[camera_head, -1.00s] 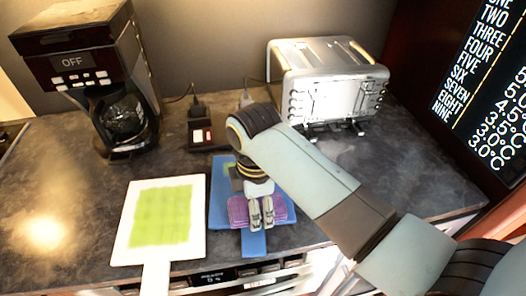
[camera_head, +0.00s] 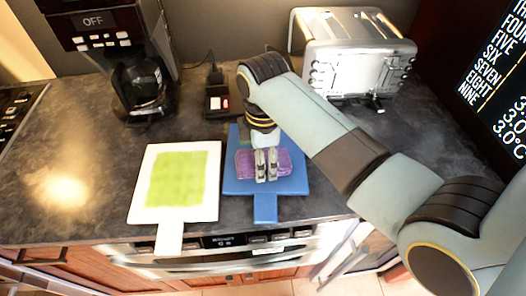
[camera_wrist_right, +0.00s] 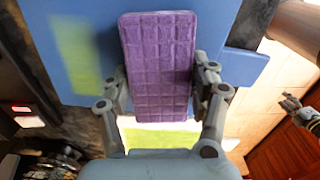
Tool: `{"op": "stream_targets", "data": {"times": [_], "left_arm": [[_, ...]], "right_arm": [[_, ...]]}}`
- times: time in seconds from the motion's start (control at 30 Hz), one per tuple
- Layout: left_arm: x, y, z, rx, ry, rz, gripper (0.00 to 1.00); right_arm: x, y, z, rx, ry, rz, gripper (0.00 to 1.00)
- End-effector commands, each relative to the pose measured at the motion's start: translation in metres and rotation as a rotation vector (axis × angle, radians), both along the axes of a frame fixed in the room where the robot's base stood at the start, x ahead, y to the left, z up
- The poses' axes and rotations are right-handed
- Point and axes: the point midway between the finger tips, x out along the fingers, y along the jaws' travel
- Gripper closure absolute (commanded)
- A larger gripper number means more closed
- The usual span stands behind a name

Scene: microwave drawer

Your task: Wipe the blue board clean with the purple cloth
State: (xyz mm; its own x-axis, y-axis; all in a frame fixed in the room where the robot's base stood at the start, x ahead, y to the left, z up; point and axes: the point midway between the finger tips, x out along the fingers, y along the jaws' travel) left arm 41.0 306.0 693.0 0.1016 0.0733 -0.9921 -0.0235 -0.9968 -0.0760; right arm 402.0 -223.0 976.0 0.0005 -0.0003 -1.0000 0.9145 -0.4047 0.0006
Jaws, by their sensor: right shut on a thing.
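The blue board (camera_head: 296,181) lies flat on the counter in the head view, its handle pointing toward me. It also fills the top of the right wrist view (camera_wrist_right: 222,25). A yellow-green smear (camera_wrist_right: 78,50) shows on its far part. My right gripper (camera_head: 266,178) points down over the board, shut on the purple cloth (camera_head: 285,161). The cloth (camera_wrist_right: 158,65) is a flat, quilted pad lying over the board's middle; I cannot tell if it presses on it. A gripper, apparently my left (camera_wrist_right: 295,108), shows small at the right of the wrist view, its jaws unclear.
A white board (camera_head: 139,197) with a green patch lies left of the blue one. A coffee maker (camera_head: 125,60) stands back left, a toaster (camera_head: 350,55) back right. A small dark box (camera_head: 218,103) is behind the blue board. The counter's front edge is near.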

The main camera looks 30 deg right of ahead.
Motion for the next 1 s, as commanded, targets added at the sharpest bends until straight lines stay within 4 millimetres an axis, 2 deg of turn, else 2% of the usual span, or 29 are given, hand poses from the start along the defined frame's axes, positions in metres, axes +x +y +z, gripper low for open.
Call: {"op": "stream_targets", "data": {"times": [1.0], "left_arm": [[0.000, 0.000, -0.007, 0.000, 0.000, 0.000, 0.60]], "right_arm": [[0.043, -0.029, -0.002, -0.001, 0.000, -0.001, 0.95]]}}
